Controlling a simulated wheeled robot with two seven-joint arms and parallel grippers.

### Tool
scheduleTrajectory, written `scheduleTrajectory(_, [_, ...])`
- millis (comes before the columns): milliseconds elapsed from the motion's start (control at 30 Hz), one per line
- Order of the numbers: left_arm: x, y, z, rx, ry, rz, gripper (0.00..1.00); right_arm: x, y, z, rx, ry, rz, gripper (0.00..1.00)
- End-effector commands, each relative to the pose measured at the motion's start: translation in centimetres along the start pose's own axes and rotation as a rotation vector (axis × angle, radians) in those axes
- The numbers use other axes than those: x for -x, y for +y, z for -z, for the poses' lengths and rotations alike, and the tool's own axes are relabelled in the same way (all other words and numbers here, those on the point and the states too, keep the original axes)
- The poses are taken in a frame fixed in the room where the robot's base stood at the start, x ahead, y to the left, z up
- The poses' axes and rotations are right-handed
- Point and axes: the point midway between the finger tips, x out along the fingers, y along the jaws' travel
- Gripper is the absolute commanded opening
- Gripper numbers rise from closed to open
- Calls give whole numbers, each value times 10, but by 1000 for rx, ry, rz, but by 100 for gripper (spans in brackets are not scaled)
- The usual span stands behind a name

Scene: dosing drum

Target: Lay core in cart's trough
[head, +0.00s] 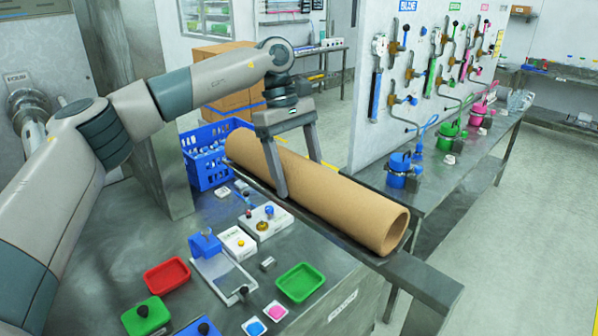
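The core, a long brown cardboard tube (345,200), lies lengthwise from back left to front right in the head view, its open end facing the front right. It lies on or just above a long grey metal support (425,278) along the far side of the worktop; contact is hidden. This support may be the cart's trough, but I cannot tell. My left gripper (298,172) points down over the middle of the tube, one finger on each side. The far fingertip is hidden behind the tube, and I cannot tell whether the fingers press on it. My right gripper is not in view.
A blue crate (204,172) stands near the tube's back end. The metal worktop (205,209) holds a red tray (167,276), a green tray (300,283) and small devices. A white panel with coloured valves stands behind a bench at right. The right floor is clear.

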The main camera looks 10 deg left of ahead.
Motion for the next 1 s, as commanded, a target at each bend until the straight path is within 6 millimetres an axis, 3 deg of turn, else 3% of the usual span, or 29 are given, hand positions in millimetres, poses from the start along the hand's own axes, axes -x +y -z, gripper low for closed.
scheduleTrajectory(33, [-2,0,0,0,0,1,74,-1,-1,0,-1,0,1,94])
scheduleTrajectory(100, [-1,0,0,0,0,1,91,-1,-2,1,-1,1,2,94])
scheduleTrajectory(567, [3,0,0,0,1,0,91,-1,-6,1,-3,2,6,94])
scheduleTrajectory(767, [22,1,1,1,2,-1,91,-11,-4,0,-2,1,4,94])
scheduleTrajectory(1000, [64,1,0,1,0,-2,91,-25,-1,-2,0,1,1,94])
